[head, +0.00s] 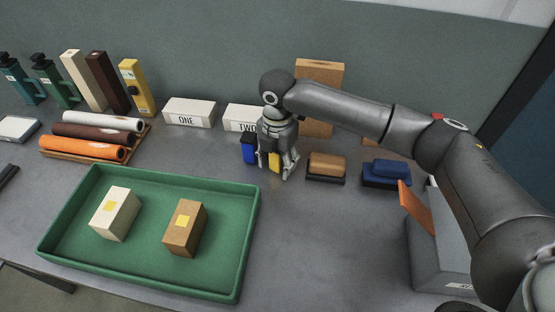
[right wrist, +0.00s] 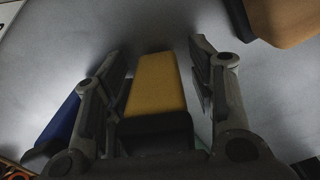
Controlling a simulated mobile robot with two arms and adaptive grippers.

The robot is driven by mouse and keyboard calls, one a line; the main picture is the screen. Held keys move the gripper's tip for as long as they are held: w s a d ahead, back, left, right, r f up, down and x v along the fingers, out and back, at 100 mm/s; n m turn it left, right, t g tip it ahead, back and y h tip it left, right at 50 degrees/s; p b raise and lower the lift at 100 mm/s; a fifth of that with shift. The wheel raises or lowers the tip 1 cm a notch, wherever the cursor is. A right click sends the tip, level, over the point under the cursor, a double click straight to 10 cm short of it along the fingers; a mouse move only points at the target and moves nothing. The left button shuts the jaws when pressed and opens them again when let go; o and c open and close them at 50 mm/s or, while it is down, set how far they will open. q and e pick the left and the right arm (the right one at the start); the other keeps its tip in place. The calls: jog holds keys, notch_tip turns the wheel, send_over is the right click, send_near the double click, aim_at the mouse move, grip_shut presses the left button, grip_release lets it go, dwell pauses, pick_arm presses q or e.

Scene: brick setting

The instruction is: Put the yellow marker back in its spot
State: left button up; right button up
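The yellow marker (head: 274,161) is a yellow block-like piece at the middle of the table, partly hidden by my right gripper (head: 289,174) in the head view. In the right wrist view, the marker (right wrist: 157,86) shows a yellow body with a black end. It lies between the two fingers of my right gripper (right wrist: 163,85). The fingers are apart on either side of it, with a visible gap at the right finger. A blue marker (head: 249,149) with black parts stands just left of it, and its blue side (right wrist: 60,127) shows in the wrist view. My left gripper is out of view.
White blocks labelled ONE (head: 189,112) and TWO (head: 243,117) stand behind. A tan eraser-like block (head: 327,164) and a blue one (head: 386,172) are to the right. A green tray (head: 150,277) with two blocks is in front left. Rolls (head: 86,149) lie at left.

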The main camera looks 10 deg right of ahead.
notch_tip(320, 180, up, 12)
jog(key=shift+r, duration=0.2)
dwell(0.4)
dwell(0.5)
